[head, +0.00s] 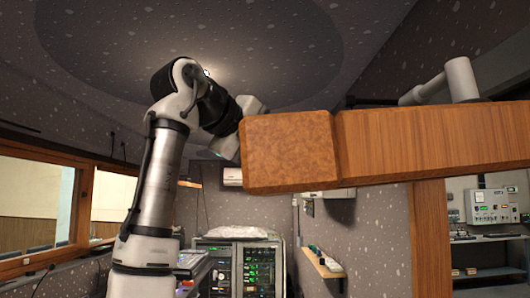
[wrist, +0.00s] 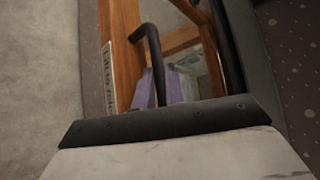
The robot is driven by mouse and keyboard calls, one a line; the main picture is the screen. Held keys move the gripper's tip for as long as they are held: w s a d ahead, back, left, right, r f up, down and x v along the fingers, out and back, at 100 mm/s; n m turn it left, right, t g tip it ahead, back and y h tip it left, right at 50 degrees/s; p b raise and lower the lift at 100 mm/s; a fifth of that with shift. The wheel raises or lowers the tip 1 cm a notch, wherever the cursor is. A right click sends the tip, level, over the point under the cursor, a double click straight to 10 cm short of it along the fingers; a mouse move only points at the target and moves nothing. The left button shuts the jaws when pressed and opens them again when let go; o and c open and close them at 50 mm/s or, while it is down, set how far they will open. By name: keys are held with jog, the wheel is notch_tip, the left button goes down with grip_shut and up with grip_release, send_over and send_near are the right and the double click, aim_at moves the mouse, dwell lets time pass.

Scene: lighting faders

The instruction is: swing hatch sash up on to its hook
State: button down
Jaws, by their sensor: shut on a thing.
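A thick wooden rail, which appears to be the hatch sash (head: 430,140), crosses the right of the head view, raised and seen nearly edge-on. Its left end is close to my wrist, and my fingers are hidden there. In the wrist view the sash's wooden frame (wrist: 120,70) shows a printed label (wrist: 109,78), partly readable as "Lift to", and a bent black handle (wrist: 149,45). My gripper (wrist: 160,82) has its pale purple fingers on either side of the handle and is shut on it. I cannot make out the hook.
A wooden-framed opening (head: 428,240) lies below the rail at right, with equipment beyond it. Wood-framed windows (head: 35,205) line the left. An equipment rack (head: 238,265) and a small wall shelf (head: 325,262) stand at the back. The speckled ceiling is close above my arm.

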jog(key=shift+d, duration=0.15)
jog(key=c, duration=1.9)
grip_release()
jog(key=o, duration=0.4)
jog(key=shift+d, duration=0.25)
jog(key=shift+o, duration=0.2)
jog(key=shift+a, duration=0.2)
jog(key=v, duration=0.7)
jog(key=shift+a, duration=0.15)
jog(key=shift+s, duration=0.1)
